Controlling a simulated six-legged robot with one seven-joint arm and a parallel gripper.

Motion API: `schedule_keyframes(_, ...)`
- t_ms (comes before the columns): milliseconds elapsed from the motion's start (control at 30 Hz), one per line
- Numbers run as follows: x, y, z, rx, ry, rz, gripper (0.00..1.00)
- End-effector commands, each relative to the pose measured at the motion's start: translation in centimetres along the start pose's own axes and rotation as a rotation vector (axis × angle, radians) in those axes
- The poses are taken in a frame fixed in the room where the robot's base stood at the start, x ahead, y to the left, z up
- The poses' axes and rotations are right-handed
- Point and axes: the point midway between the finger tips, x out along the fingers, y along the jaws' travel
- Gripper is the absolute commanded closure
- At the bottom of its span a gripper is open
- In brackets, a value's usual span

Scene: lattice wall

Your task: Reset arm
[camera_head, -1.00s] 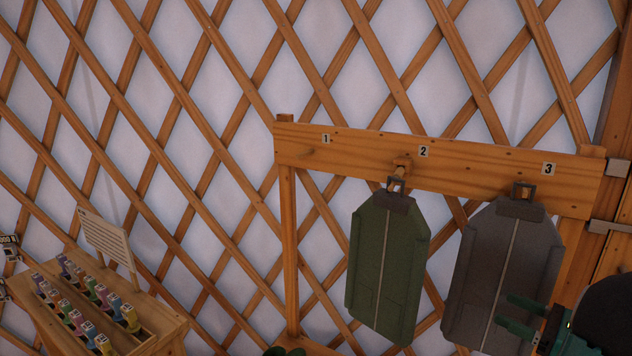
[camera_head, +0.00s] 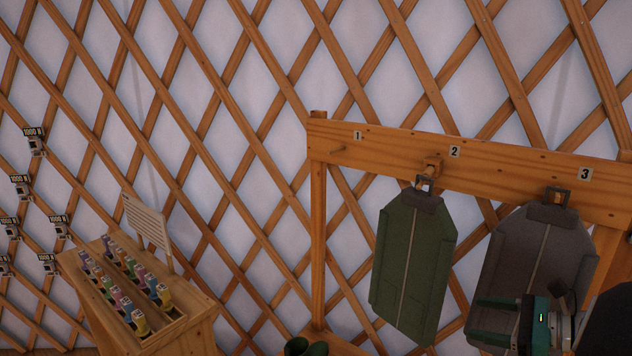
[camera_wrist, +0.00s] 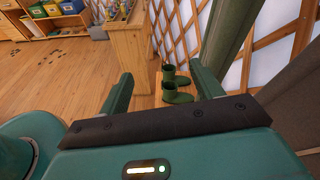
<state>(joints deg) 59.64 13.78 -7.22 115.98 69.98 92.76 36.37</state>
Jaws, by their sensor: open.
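My gripper (camera_head: 478,319) is open at the lower right of the head view, in front of the lower part of a grey garment-like bag. The wrist view also shows my gripper (camera_wrist: 161,76), with its two green fingers apart and nothing between them. The grey bag (camera_head: 540,250) hangs under label 3 on a wooden rack. A green bag (camera_head: 412,265) with a centre zip hangs from the peg under label 2.
The rack's board (camera_head: 390,150) stands before a lattice wall (camera_head: 215,120). Green boots (camera_wrist: 176,88) stand near the wall in the wrist view. Wooden floor (camera_wrist: 60,85) is open at left.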

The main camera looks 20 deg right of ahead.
Motion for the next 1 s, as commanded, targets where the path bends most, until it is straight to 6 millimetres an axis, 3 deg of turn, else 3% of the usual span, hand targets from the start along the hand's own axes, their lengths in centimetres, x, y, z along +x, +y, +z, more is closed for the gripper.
schedule_keyframes(200, 7.2, 6.9, 3.8, -0.301, 0.184, 0.280, 0.35)
schedule_keyframes(400, 11.3, 15.1, 5.9, -0.740, 0.363, 0.578, 0.35)
schedule_keyframes(500, 12.1, 18.5, 6.5, -0.988, 0.431, 0.710, 0.35)
schedule_keyframes(700, 12.4, 23.5, 7.6, -1.540, 0.528, 0.925, 0.35)
schedule_keyframes(900, 12.3, 26.0, 9.0, -2.051, 0.574, 1.036, 0.35)
schedule_keyframes(1000, 12.2, 26.4, 9.5, -2.194, 0.585, 1.055, 0.35)
